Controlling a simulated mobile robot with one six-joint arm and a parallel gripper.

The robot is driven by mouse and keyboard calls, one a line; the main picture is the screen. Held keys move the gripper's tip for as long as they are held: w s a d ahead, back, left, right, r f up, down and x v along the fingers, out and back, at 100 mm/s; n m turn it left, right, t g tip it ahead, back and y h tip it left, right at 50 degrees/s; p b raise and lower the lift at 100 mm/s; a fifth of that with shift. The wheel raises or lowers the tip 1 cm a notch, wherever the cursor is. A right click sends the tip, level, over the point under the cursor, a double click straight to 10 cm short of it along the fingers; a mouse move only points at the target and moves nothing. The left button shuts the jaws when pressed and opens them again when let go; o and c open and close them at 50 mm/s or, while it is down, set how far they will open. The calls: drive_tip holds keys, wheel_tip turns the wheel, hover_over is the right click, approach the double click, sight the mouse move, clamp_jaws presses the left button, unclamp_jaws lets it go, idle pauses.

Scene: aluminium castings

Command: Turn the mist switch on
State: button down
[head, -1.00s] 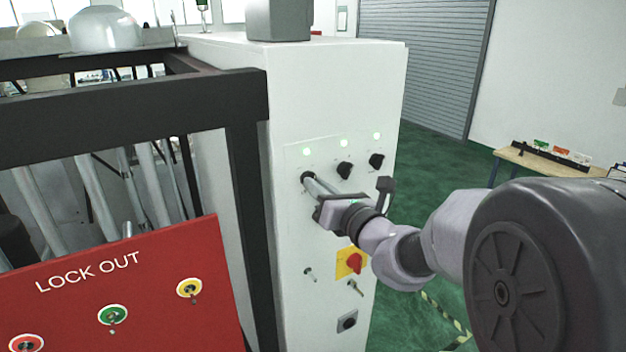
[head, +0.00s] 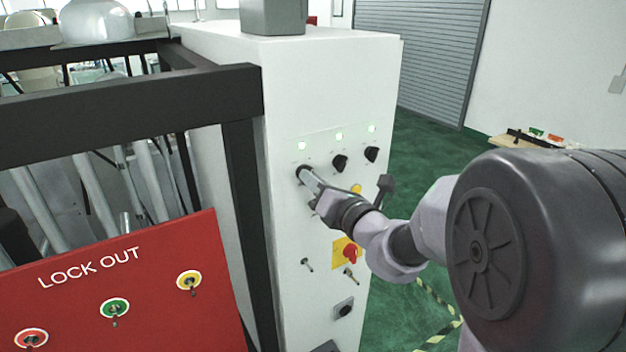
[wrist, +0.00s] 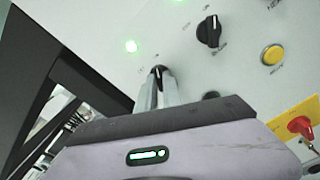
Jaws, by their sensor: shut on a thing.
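The white cabinet's panel carries a row of black rotary switches. My gripper (head: 303,174) is shut on the leftmost rotary switch (wrist: 158,71), and its fingers hide most of it. The wrist view shows the dark knob between my two fingertips (wrist: 158,82). The other two rotary switches, the middle one (head: 340,163) and the right one (head: 371,154), stand free. The labels are too small to read, so I cannot tell which switch is named mist.
A yellow button (wrist: 272,55) sits right of my fingers. Below are a red-and-yellow switch (head: 347,250) and small toggles (head: 307,265). A black frame (head: 245,190) and red lock-out board (head: 150,290) stand at the left. Green floor is open at the right.

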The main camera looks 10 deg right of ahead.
drive_tip(key=c, duration=1.5)
unclamp_jaws()
drive_tip(key=b+v, duration=0.6)
drive_tip(key=v, duration=1.1)
drive_tip(key=shift+s, duration=0.2)
